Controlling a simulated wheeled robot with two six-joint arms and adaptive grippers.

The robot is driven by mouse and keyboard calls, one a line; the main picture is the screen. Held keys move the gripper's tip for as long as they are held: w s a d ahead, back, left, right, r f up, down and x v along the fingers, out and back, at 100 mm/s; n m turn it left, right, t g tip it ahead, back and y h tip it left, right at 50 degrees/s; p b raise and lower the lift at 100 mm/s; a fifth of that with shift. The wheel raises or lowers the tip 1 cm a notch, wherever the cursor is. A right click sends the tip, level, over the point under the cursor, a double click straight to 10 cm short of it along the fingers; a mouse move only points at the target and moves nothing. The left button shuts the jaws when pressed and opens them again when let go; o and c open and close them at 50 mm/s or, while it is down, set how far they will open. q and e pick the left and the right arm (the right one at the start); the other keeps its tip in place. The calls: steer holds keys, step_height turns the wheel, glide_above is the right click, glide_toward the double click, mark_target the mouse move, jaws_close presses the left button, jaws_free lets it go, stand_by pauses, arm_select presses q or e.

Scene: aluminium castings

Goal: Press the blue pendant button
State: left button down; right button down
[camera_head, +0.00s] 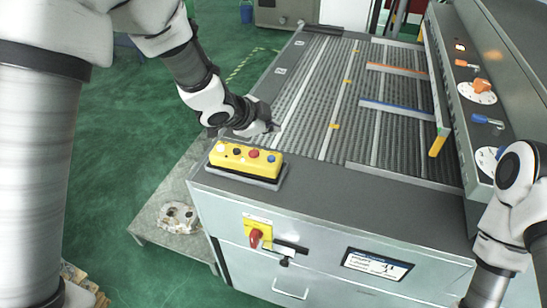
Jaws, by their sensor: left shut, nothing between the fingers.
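A yellow pendant (245,162) lies on the near left corner of the machine's top, on a grey base. It carries a row of buttons: white, black, red and, at the right end, the blue button (271,158). My left gripper (264,129) is shut and empty, just behind the pendant over the machine's edge. It looks apart from the blue button, which is uncovered. My right arm shows at the right edge, but its gripper is outside the picture.
The ribbed machine bed (345,95) has blue and orange strips. A control panel (485,90) with knobs stands at the right. A red switch (255,238) and a label screen (377,264) are on the front. A casting (178,217) lies on a low platform at left.

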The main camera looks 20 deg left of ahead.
arm_select(q)
steer(key=b, duration=0.5)
glide_above(270, 159)
steer(key=f, duration=0.5)
steer(key=shift+s+a+f, duration=0.15)
steer(key=shift+a+f, duration=0.05)
steer(key=shift+f+b, duration=0.4)
steer(key=shift+b, duration=0.1)
steer(key=shift+d+f, duration=0.15)
steer(key=shift+f, duration=0.15)
steer(key=shift+w+d+f, duration=0.1)
steer(key=shift+w, duration=0.25)
steer(key=shift+s, duration=0.25)
steer(key=shift+w, duration=0.15)
